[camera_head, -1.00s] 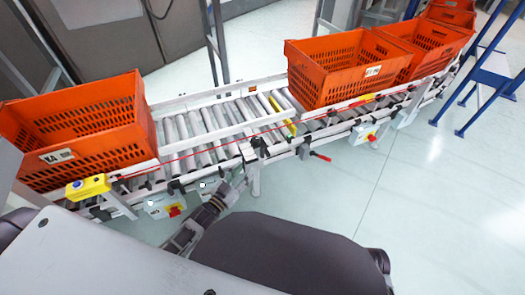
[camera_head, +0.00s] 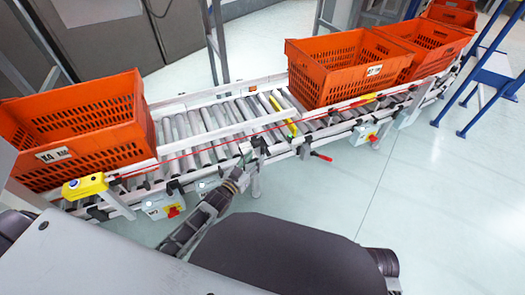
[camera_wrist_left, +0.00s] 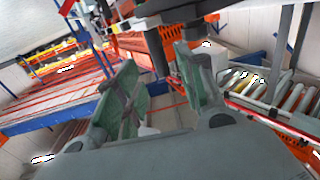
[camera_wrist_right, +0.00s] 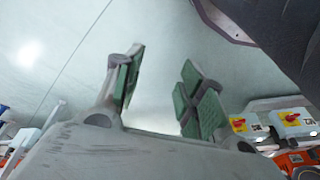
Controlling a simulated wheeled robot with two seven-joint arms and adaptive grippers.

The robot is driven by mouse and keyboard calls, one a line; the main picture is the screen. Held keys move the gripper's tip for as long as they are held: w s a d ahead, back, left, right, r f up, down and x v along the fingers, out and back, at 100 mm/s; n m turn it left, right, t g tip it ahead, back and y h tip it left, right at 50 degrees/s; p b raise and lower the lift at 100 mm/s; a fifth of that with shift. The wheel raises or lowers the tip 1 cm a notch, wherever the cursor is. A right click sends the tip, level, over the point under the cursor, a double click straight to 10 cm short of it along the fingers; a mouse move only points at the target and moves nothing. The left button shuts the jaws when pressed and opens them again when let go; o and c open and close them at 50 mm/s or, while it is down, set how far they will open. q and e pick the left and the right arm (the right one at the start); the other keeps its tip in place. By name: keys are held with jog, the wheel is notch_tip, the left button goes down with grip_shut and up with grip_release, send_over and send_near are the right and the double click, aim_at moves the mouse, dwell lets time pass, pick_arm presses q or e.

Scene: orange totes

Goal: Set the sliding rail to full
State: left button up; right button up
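A long metal rail (camera_head: 205,140) runs along the near side of the roller conveyor (camera_head: 187,128). I cannot tell for sure whether this is the sliding rail or how far it is set. A red-handled lever (camera_head: 321,156) sticks out below the near edge. The right wrist view shows my right gripper (camera_wrist_right: 160,78) open and empty above bare floor.
Orange totes stand on the conveyor at the left (camera_head: 85,118) and at the right (camera_head: 335,75). A yellow box (camera_head: 86,186) sits at the near left edge. Switch boxes (camera_head: 362,135) hang below the conveyor. A blue frame (camera_head: 485,90) stands at right. The right foreground floor is clear.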

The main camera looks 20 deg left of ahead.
aim_at(263, 150)
pick_arm(q)
jog(key=shift+b+x, duration=0.55)
jog(key=shift+x, duration=2.7)
pick_arm(e)
jog(key=shift+a+r+t, duration=0.2)
jog(key=shift+r+t, duration=0.1)
jog(key=shift+r, duration=1)
pick_arm(q)
grip_shut()
pick_arm(e)
jog(key=shift+s+f, duration=0.1)
